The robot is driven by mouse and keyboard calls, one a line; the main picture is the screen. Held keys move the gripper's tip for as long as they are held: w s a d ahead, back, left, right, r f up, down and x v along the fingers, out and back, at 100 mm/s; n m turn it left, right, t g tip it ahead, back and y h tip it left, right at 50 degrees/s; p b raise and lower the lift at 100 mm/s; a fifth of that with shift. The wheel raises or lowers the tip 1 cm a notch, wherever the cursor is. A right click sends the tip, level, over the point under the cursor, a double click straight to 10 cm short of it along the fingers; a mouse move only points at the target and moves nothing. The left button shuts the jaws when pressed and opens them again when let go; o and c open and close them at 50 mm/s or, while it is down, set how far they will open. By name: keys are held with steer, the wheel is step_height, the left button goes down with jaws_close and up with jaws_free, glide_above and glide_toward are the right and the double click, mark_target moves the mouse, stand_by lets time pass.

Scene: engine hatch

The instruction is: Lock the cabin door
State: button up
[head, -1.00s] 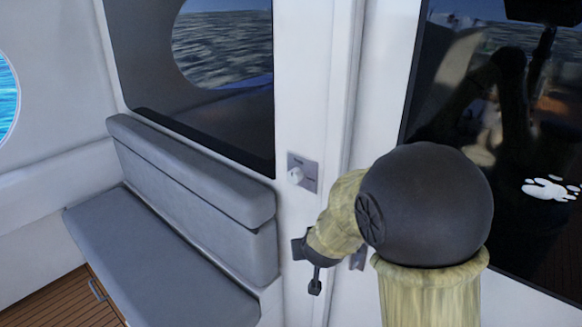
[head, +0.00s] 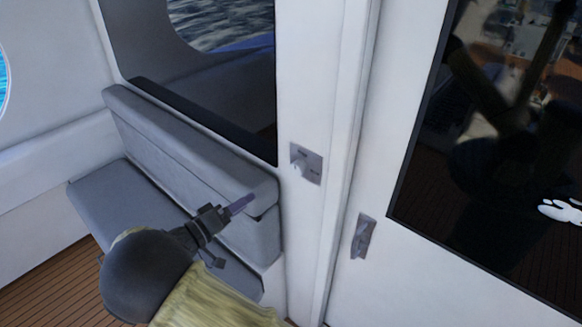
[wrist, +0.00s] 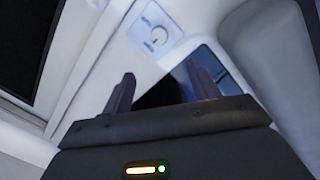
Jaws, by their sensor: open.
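The cabin door (head: 398,262) is the white panel on the right with a dark window, and it appears shut against its frame. A grey plate with a small white rotary knob (head: 300,166) sits on the white post left of the door. The plate's labels are too small to read. The knob also shows in the wrist view (wrist: 158,35), beyond the fingertips. My gripper (head: 238,205) is left of and below the knob, in front of the seat back, apart from the plate. Its two fingers stand apart and empty in the wrist view (wrist: 160,88).
A recessed handle plate (head: 363,237) is on the door, lower right of the knob. The space before the post and door is clear.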

steer(key=shift+s, duration=0.1)
steer(key=shift+d, duration=0.15)
steer(key=p, duration=0.7)
glide_toward(295, 171)
steer(key=x, duration=0.8)
steer(key=shift+d+r, duration=0.1)
steer(key=shift+w+d, duration=0.2)
steer(key=shift+w, duration=0.1)
steer(key=c, duration=1)
